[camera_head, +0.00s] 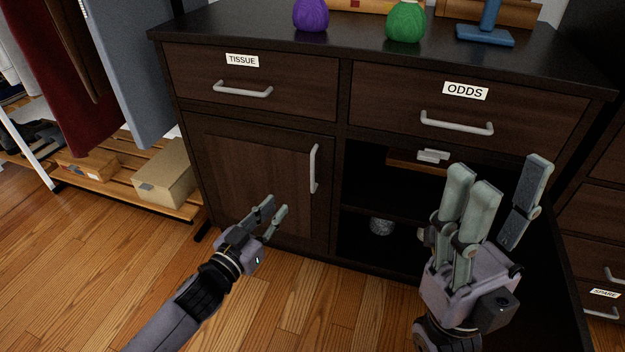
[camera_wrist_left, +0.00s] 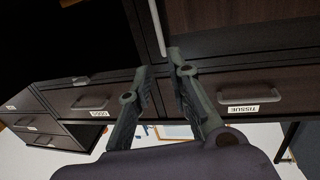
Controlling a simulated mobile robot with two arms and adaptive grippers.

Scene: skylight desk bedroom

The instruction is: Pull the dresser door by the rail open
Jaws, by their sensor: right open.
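The dark wood dresser's left door (camera_head: 260,175) is shut, with an upright pale rail handle (camera_head: 314,168) near its right edge. The rail also shows in the left wrist view (camera_wrist_left: 157,27), beyond the fingertips and apart from them. My left gripper (camera_head: 274,213) is in front of and below the rail, empty, its fingers a small gap apart; they also show in the left wrist view (camera_wrist_left: 160,68). My right gripper (camera_head: 505,178) is open and empty, its fingers pointing up in front of the dresser's open right compartment.
The tissue drawer (camera_head: 250,85) and odds drawer (camera_head: 465,110) above are shut. A dark panel (camera_head: 556,275), seemingly an open right door, stands beside my right gripper. A slatted rack with a box (camera_head: 168,178) is at left. Wooden floor (camera_head: 310,310) in front is clear.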

